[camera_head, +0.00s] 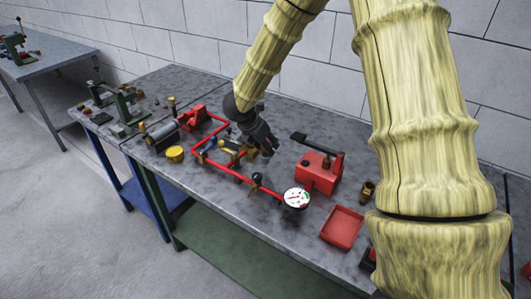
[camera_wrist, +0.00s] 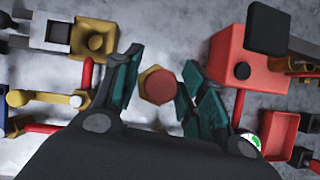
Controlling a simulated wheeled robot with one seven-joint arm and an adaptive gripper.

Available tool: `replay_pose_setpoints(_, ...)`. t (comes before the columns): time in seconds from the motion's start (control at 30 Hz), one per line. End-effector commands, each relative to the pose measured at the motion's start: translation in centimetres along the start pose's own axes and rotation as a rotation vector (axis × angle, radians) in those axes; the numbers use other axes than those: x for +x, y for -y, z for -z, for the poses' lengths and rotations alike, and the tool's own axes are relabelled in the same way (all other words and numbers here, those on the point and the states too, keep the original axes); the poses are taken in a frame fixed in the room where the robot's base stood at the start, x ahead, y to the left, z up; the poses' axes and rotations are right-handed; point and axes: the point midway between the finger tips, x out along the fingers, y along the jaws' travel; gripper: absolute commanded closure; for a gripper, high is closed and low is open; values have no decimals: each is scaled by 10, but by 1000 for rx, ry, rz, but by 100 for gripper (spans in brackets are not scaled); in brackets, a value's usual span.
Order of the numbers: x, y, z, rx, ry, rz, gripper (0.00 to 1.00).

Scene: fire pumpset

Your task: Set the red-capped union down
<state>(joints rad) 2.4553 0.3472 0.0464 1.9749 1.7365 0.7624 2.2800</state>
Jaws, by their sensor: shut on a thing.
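The red-capped union (camera_wrist: 157,86) is a brass hexagonal piece with a round, dull red top, seen end-on in the wrist view. It sits between the dark teal fingers of my gripper (camera_wrist: 158,84), which is shut on it. In the head view my black gripper (camera_head: 262,138) points down over the workbench, between the red pipe frame and the red box-shaped pump. The union is hidden behind the fingers there. I cannot tell whether it touches the bench top.
The red pump (camera_head: 318,172) with a black lever stands close right of my gripper. A red pipe frame (camera_head: 233,172) with a white gauge (camera_head: 296,197) lies left and in front. A red tray (camera_head: 342,227) and brass fitting (camera_head: 367,190) are farther right. Bare bench shows behind.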

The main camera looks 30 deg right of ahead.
Motion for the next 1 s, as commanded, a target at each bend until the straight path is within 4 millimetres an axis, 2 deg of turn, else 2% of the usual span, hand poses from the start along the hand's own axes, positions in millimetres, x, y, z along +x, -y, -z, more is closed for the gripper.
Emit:
replay_pose_setpoints(0.4, 32, 0, 19, -1, 0, 1, 100)
replay_pose_setpoints(0.77, 36, -1, 21, 0, 0, -1, 100)
replay_pose_setpoints(0.8, 37, 0, 21, 0, -1, 0, 57)
replay_pose_setpoints(0.9, 36, 0, 21, 0, 0, 0, 38)
replay_pose_setpoints(1.0, 36, 0, 21, 0, -1, 0, 37)
